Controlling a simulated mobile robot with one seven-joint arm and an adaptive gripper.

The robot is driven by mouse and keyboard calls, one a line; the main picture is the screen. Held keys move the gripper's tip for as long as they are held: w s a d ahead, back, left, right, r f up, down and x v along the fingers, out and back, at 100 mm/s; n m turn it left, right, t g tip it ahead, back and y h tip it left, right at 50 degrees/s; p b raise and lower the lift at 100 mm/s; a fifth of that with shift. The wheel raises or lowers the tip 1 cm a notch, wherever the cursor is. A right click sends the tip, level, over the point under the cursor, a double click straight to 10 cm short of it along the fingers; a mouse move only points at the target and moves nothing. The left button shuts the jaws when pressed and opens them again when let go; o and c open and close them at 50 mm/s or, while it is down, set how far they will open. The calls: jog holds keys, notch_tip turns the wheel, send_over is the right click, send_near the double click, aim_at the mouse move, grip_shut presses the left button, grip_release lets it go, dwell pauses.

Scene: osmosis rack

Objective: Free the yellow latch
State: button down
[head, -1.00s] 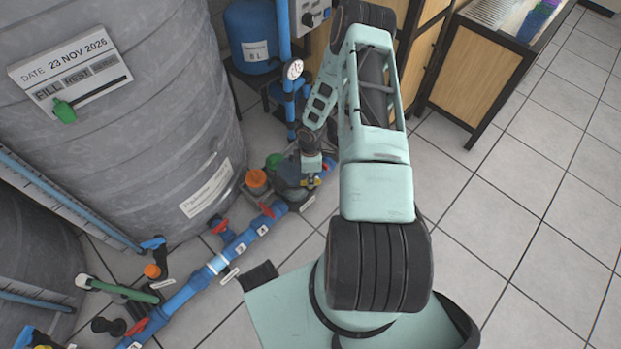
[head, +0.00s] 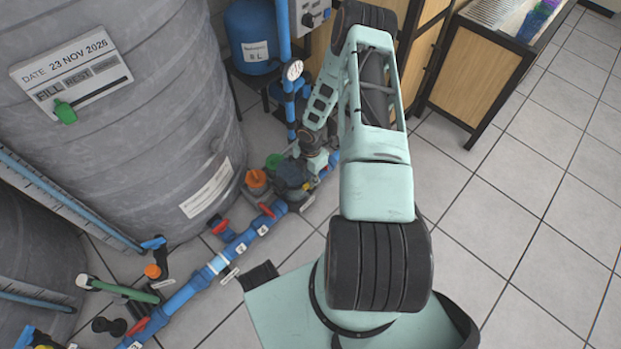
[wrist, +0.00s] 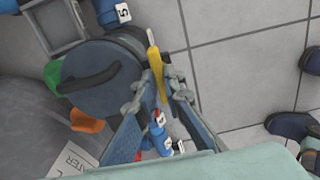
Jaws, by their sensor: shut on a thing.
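The yellow latch (wrist: 156,64) is a narrow bar with a pale tip, beside a round dark-blue housing (wrist: 102,75) in the wrist view. My gripper (wrist: 158,87) has its two grey fingertips on either side of the latch's lower part and is shut on it. The latch's lower end is partly hidden between the fingers. In the head view my gripper (head: 316,163) is low by the dark pump housing (head: 292,174), at the right end of the blue pipe run.
A large grey tank (head: 130,130) stands left of my arm. A blue pipe (head: 205,277) with red-handled valves runs along its foot. A blue pressure vessel (head: 252,38) stands behind. Orange (wrist: 86,121) and green (wrist: 53,74) caps flank the housing.

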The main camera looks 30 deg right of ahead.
dwell(0.4)
jog(key=c, duration=2)
grip_release()
jog(key=shift+r, duration=0.1)
notch_tip(320, 180, up, 12)
jog(key=shift+f, duration=0.1)
